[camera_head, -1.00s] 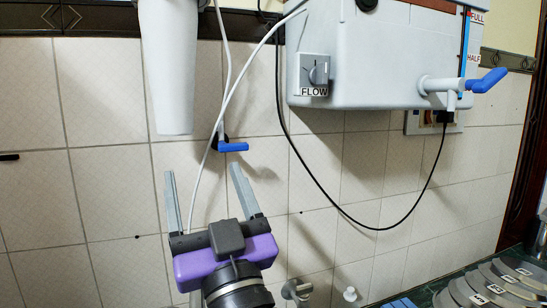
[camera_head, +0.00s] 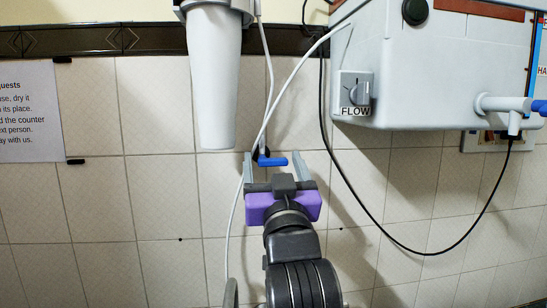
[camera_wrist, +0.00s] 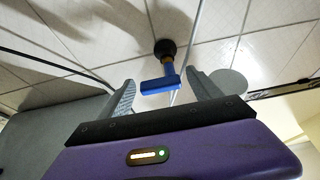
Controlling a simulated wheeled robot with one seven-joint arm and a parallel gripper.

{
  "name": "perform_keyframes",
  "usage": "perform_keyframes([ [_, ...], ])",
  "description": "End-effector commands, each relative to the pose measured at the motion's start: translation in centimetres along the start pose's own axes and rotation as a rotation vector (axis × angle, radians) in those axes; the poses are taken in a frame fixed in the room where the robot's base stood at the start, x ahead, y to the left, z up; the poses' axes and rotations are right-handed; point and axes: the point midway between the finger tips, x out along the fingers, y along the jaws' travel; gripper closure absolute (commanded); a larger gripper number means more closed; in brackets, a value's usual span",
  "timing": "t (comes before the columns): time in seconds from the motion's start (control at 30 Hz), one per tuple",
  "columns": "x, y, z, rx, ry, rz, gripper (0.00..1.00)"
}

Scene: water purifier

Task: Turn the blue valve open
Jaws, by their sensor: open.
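The blue valve (camera_head: 273,161) is a small lever on the tiled wall, at the end of a pipe below the white filter housing. In the head view its handle points right, roughly level. My purple gripper (camera_head: 276,165) is open, with its two fingers reaching up on either side of the valve. In the wrist view the blue valve (camera_wrist: 160,86) shows between and beyond the fingertips of my gripper (camera_wrist: 160,92). The handle appears free of both fingers, and I see no contact.
The white cylindrical filter (camera_head: 216,85) hangs above and left of the valve. A grey purifier box (camera_head: 430,75) with a FLOW knob and another blue-handled tap (camera_head: 539,107) is at the upper right. A white tube (camera_head: 262,130) passes close by the valve, and a black cable (camera_head: 352,185) loops to the right.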

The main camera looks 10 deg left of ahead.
Motion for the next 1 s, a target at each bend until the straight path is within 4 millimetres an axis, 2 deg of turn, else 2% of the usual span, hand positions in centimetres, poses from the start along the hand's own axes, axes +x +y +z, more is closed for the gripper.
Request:
perform_keyframes([
  [0.33, 0.43, 0.02, 0.03, 0.0, 0.0, 0.0, 0.29],
  [0.63, 0.41, 0.0, 0.02, 0.0, 0.0, 0.0, 0.88],
  [1.0, 0.5, 0.14, -0.18, -0.06, 0.0, -0.023, 0.9],
])
